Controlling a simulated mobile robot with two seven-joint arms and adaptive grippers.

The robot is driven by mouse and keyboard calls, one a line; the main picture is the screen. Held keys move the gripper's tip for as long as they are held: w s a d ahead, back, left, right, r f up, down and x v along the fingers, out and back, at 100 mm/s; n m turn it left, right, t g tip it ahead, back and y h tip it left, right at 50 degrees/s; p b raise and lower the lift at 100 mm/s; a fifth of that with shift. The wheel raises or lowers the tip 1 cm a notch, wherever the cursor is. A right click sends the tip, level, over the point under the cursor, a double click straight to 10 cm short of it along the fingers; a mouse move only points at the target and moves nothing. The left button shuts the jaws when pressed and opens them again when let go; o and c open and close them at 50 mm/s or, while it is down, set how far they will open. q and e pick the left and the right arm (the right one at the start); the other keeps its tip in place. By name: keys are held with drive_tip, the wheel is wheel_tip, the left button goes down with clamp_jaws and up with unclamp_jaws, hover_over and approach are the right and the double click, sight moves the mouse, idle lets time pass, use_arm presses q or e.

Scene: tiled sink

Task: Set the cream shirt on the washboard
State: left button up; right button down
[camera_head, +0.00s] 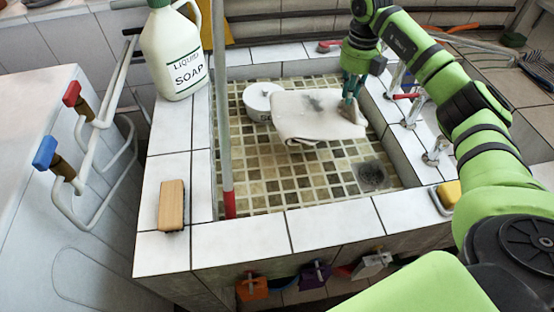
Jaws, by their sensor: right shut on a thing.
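The cream shirt (305,118) is a folded, pale cloth with a grey smudge on its upper face. It is in the tiled sink basin, at the middle right. My right gripper (348,104) comes down from above and is shut on the shirt's right end. I cannot tell whether the shirt hangs clear or rests on something under it. I cannot make out a washboard; the shirt hides part of the basin floor. My left gripper is not in view.
A grey pole (221,120) with a red end leans at the left. Taps (412,110) line the right rim.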

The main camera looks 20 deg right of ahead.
sight(335, 107)
drive_tip(key=shift+s+a+f, duration=0.15)
drive_tip(key=shift+s+a, duration=0.3)
drive_tip(key=shift+a, duration=0.15)
drive_tip(key=a+f, duration=0.1)
drive_tip(key=a+f+p, duration=0.1)
drive_tip(key=a, duration=0.1)
drive_tip(key=shift+a+f, duration=0.1)
drive_tip(key=shift+a, duration=0.1)
drive_tip(key=a+f, duration=0.1)
drive_tip(key=a, duration=0.1)
drive_tip(key=a+f+p, duration=0.1)
drive_tip(key=a+f, duration=0.1)
drive_tip(key=a+f+p, duration=0.1)
drive_tip(key=a, duration=0.2)
drive_tip(key=shift+s+f, duration=0.15)
drive_tip(key=shift+s, duration=0.2)
drive_tip(key=shift+a+f+p, duration=0.15)
drive_tip(key=shift+f+p, duration=0.1)
drive_tip(key=shift+p, duration=0.05)
wheel_tip(335, 107, down, 3)
drive_tip(key=shift+f+p, duration=0.15)
drive_tip(key=shift+p, duration=0.3)
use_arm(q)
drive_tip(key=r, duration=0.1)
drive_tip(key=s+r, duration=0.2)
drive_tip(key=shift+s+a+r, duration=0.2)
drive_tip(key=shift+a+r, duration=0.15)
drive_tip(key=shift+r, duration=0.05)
use_arm(e)
drive_tip(key=shift+f, duration=0.25)
